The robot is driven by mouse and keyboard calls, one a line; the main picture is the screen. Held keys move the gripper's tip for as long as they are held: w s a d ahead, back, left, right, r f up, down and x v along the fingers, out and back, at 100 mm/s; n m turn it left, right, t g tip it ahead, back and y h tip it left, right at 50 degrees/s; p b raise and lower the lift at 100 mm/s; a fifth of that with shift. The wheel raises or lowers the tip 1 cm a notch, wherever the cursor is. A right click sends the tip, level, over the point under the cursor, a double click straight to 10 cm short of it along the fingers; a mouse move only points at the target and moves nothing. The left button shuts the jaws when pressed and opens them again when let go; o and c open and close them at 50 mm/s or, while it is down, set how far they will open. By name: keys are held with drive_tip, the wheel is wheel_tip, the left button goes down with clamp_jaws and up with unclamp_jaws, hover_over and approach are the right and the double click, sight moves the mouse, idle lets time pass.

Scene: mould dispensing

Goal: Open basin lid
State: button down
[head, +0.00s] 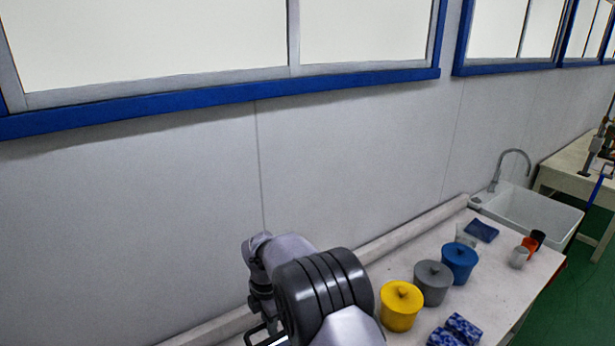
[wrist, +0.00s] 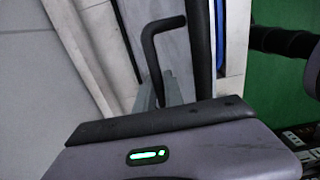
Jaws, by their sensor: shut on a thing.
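In the wrist view, my gripper (wrist: 160,92) has its grey fingers closed at the lower end of a black bent handle (wrist: 152,45). A pale grey panel (wrist: 176,48) lies behind the handle, with a dark bar along its right side. It may be the basin lid, but I cannot tell for sure, nor how far it is open. The basin itself cannot be made out. In the head view, my arm covers most of this area; only a small black bent frame (head: 268,334) shows at the bottom edge.
Yellow (head: 398,318), grey (head: 433,292) and blue (head: 459,270) lidded pots stand on the pale bench (head: 525,288), right of my arm. Two blue patterned blocks (head: 462,328) lie in front. A white sink (head: 530,212) is farther back. A wall runs behind the bench.

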drive_tip(key=w+a+p, duration=0.1)
drive_tip(key=w+a+r+p, duration=0.1)
drive_tip(key=w, duration=0.1)
drive_tip(key=shift+w+a+p, duration=0.2)
drive_tip(key=shift+w+p, duration=0.05)
drive_tip(key=shift+p, duration=0.1)
drive_tip(key=c, duration=0.6)
unclamp_jaws()
wheel_tip(320, 180, up, 9)
drive_tip(key=p, duration=0.6)
drive_tip(key=shift+d, duration=0.1)
